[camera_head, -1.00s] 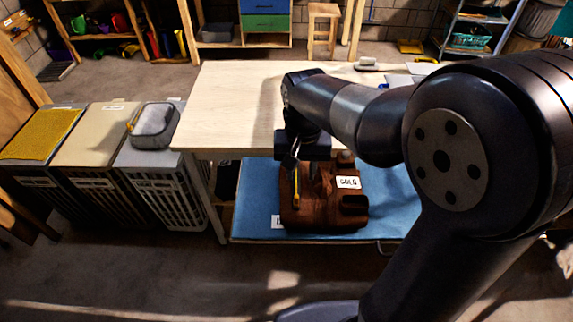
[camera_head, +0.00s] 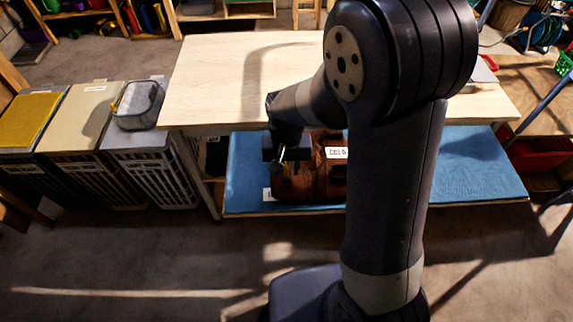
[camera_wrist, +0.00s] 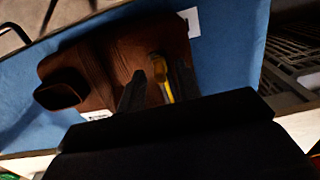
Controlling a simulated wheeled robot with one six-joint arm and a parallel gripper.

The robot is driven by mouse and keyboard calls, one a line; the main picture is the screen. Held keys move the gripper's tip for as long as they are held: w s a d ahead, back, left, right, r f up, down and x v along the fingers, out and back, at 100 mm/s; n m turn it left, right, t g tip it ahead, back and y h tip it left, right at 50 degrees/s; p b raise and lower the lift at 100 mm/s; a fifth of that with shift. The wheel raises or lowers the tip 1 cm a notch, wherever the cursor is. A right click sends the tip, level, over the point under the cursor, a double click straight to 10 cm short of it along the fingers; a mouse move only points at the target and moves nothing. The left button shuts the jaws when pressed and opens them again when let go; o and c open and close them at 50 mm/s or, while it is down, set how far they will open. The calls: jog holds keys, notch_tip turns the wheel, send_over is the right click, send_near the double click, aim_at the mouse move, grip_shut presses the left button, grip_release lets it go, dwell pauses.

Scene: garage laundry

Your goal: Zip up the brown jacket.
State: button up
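The brown jacket (camera_head: 300,183) lies on the blue lower surface (camera_head: 245,175), partly hidden by my arm in the head view. In the wrist view the jacket (camera_wrist: 112,55) fills the upper left, with a dark opening, maybe a pocket or sleeve end, at its left. A yellow strip with a brownish upper end (camera_wrist: 163,80) stands out from the jacket, perhaps the zip pull. My gripper (camera_wrist: 157,88) has its two dark fingers apart, one on each side of the strip. The right finger looks closer to it; contact cannot be told. In the head view my gripper (camera_head: 280,163) is at the jacket's left part.
A pale wooden tabletop (camera_head: 215,80) overhangs behind the jacket. Laundry bins (camera_head: 150,170) stand at the left, with a grey basket (camera_head: 138,105) on one. A white label (camera_head: 337,153) shows at the jacket. The floor in front is open.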

grip_shut()
dwell(0.3)
dwell(0.3)
